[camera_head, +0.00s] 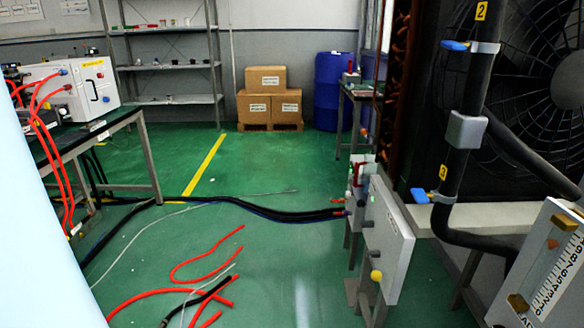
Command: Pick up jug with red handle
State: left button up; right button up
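I cannot clearly make out a jug with a red handle. A small whitish object with a red part (359,172) stands at the grey panel on a stand, right of the middle, but it is too small to identify. Another small reddish object (350,66) is on the far table at the back, also too small to tell. Neither of my grippers is in view.
A table (125,119) with a white box unit (88,84) is at left. Red hoses (205,262) and black cables (270,213) lie across the green floor. Shelving (170,67), cartons (266,79) and a blue barrel (330,88) stand behind. A large fan unit (535,70) blocks the right.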

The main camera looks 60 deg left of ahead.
aim_at(370, 167)
jog(key=u, duration=1.25)
jog(key=i+j+z, duration=0.1)
